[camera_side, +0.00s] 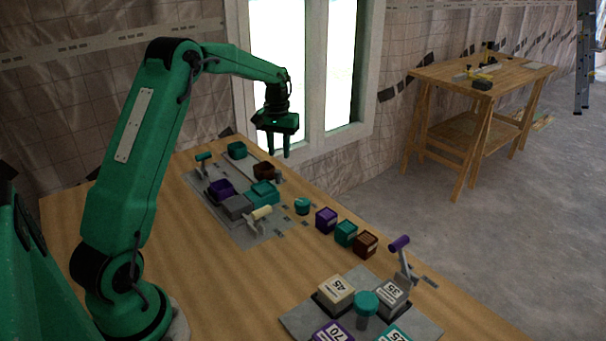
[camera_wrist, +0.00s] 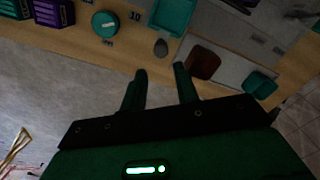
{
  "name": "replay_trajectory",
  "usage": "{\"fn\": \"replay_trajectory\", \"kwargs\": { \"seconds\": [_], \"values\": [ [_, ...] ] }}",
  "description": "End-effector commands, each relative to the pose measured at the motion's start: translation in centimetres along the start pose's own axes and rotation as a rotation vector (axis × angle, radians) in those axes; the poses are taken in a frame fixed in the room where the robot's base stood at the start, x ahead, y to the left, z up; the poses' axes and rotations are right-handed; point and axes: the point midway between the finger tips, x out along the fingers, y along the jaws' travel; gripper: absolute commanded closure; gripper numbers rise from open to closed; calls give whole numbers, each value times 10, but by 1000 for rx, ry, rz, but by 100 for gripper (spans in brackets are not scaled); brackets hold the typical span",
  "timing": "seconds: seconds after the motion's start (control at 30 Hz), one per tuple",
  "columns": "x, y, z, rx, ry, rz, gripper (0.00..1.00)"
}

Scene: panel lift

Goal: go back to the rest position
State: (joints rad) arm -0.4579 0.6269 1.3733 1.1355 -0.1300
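My gripper (camera_side: 279,151) hangs in the air, pointing down, over the far end of the table in the side view. Its two fingers stand apart with nothing between them. The wrist view shows the same open fingers (camera_wrist: 163,90) with the table edge and floor behind them. My arm reaches up and forward from its base at the lower left.
A window is behind.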

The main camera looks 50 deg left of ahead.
Motion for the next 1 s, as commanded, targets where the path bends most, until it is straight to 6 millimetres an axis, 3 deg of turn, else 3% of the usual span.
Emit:
{"fn": "replay_trajectory", "kwargs": {
  "seconds": [0.33, 0.53, 0.77, 1.0],
  "values": [
    [-2, 1, 1, 3, 4, 1, 69],
    [-19, 10, 12, 29, 26, 4, 69],
    [-55, 30, 45, 90, 75, 12, 69],
    [-93, 50, 91, 168, 138, 26, 69]
  ]
}}
